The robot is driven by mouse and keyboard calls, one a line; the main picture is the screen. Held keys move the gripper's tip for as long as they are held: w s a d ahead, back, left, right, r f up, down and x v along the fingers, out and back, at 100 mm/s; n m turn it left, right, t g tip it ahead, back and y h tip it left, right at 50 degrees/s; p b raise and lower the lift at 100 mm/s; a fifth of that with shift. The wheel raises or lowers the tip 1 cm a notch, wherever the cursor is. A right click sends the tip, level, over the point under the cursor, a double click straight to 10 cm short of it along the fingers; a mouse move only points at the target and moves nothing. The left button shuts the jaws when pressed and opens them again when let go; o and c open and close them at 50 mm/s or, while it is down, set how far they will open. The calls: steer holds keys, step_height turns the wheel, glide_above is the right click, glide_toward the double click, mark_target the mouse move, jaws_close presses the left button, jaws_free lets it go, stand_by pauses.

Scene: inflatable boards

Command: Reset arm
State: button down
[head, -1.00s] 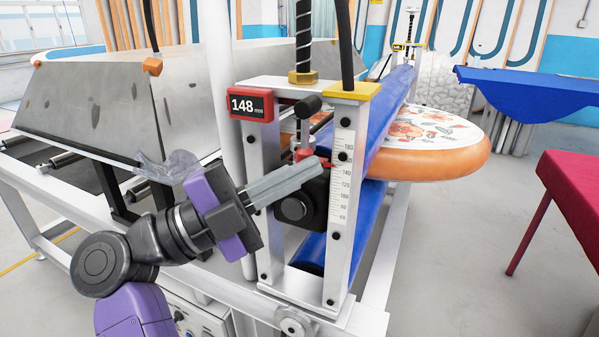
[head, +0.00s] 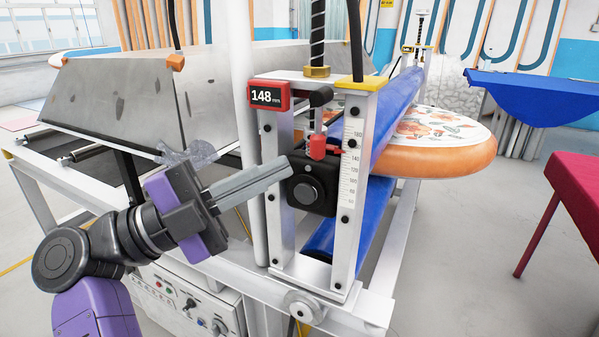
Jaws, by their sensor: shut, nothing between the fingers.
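My gripper (head: 286,166) is shut and empty. Its grey fingers point right, in front of the left post of the roller frame, with the tips close to a black block with a round knob (head: 311,190); I cannot tell whether they touch it. My purple and black arm comes in from the lower left. A red lever piece (head: 319,147) sits above the black block. The red-framed display (head: 268,95) reads 148 mm.
Blue rollers (head: 397,122) run back from the frame, with an orange-edged floral board (head: 437,158) between them. A grey metal hood (head: 113,100) stands behind my arm. A control panel (head: 190,308) is below. Blue (head: 540,92) and red (head: 575,190) tables stand right.

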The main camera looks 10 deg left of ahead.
steer(key=shift+s+a, duration=0.35)
steer(key=shift+a, duration=0.4)
